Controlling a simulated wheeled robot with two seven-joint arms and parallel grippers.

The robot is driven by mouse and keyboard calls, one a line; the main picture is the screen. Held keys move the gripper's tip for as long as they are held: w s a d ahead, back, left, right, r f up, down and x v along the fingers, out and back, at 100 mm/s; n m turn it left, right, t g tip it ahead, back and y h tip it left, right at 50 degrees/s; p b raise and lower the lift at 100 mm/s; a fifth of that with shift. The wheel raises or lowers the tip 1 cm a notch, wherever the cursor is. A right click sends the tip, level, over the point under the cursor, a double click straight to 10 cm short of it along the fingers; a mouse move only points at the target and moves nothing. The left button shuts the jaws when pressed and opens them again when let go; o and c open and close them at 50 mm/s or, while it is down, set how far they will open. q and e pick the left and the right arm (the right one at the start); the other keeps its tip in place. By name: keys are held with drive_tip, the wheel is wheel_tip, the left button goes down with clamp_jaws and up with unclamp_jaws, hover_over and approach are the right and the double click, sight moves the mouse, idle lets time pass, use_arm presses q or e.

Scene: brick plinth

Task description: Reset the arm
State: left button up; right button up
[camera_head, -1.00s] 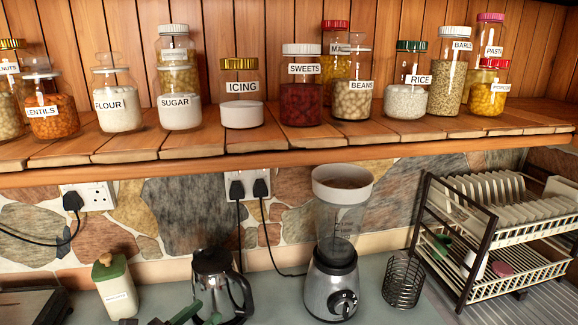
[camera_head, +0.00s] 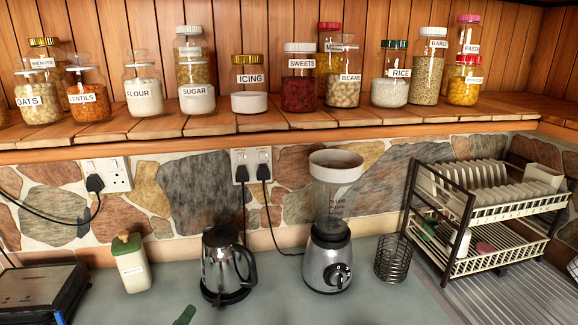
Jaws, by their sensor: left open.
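Only a small green part of my left gripper (camera_head: 185,316) shows at the bottom edge of the head view, in front of the kettle. Most of that gripper and its arm is cut off by the frame. The gripper is open, and nothing is seen in it. It appears apart from the kettle. My right gripper is not in view.
A kettle (camera_head: 226,267), a blender (camera_head: 328,262), a wire holder (camera_head: 393,259), a green-lidded canister (camera_head: 132,264) and a dish rack (camera_head: 462,210) stand on the counter (camera_head: 385,305). Labelled jars line the wooden shelf (camera_head: 345,119) above. The front counter is mostly clear.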

use_arm(q)
drive_tip(key=s+f+n+g+y, duration=0.1)
drive_tip(key=s+f+n+g, duration=0.25)
drive_tip(key=s+n, duration=0.45)
drive_tip(key=s+f+n+g+y, duration=0.1)
drive_tip(key=s+f+n+g, duration=0.1)
drive_tip(key=s+n+g, duration=0.5)
drive_tip(key=s+f+n+g+y, duration=0.1)
drive_tip(key=s+f+n+g, duration=0.2)
drive_tip(key=s+n, duration=0.65)
wheel_tip(320, 180, down, 34)
drive_tip(key=s+b, duration=0.1)
drive_tip(key=b, duration=0.8)
drive_tip(key=s+a+f+g+b, duration=0.1)
drive_tip(key=s+f+b, duration=0.3)
drive_tip(key=s+f, duration=0.4)
drive_tip(key=s+a+f+g+b, duration=0.1)
drive_tip(key=s+a+f+b, duration=0.1)
drive_tip(key=s+f, duration=0.6)
wheel_tip(320, 180, down, 6)
drive_tip(key=shift+s+a+f+b, duration=0.15)
drive_tip(key=shift+s+a+b, duration=0.15)
drive_tip(key=shift+b, duration=0.55)
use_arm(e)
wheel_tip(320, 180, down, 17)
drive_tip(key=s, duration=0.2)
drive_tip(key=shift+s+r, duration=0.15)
